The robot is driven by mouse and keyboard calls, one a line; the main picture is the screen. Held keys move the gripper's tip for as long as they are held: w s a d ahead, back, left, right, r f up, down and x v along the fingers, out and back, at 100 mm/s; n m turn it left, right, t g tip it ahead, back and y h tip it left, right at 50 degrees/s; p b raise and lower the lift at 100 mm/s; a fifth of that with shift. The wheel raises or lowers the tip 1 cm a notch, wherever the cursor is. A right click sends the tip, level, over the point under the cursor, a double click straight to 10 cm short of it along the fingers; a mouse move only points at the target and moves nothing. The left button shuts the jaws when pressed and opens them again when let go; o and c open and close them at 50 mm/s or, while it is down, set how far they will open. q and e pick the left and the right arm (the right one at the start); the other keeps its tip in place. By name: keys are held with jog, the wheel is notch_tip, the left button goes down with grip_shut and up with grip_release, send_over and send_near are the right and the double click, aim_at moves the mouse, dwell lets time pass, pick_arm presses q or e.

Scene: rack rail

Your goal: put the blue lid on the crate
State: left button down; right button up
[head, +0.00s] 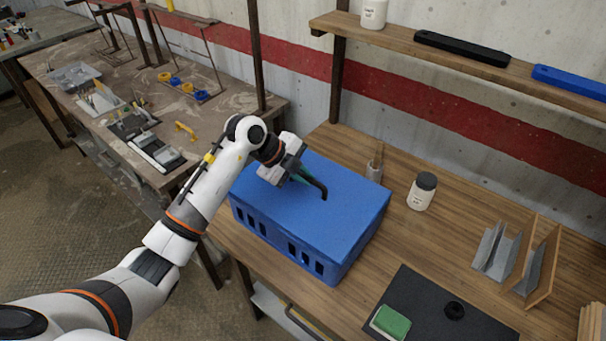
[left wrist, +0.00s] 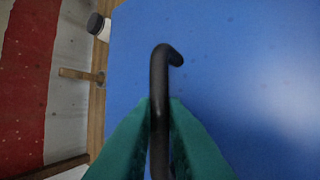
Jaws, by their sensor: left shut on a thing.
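The blue lid (head: 330,215) lies over the top of the blue crate (head: 275,239) on the wooden table. In the head view its edges look in line with the crate's walls; I cannot tell whether it is fully seated. A black bent handle (left wrist: 159,80) stands up from the lid (left wrist: 250,70). My left gripper (head: 304,176) is at the lid's handle from the upper left, and its green fingers (left wrist: 160,125) are shut on the handle, one on each side. The arm covers the crate's back left corner. My right gripper is not in view.
A white jar with a dark cap (head: 421,191) and a small holder (head: 374,171) stand right of the crate. A black mat (head: 440,312) with a green sponge (head: 390,322) lies at the front. Grey metal brackets (head: 497,250) stand farther right. A wall shelf (head: 400,38) runs above.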

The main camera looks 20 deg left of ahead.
pick_arm(q)
jog(key=shift+f, duration=0.55)
dwell(1.0)
jog(key=c, duration=1.4)
grip_release()
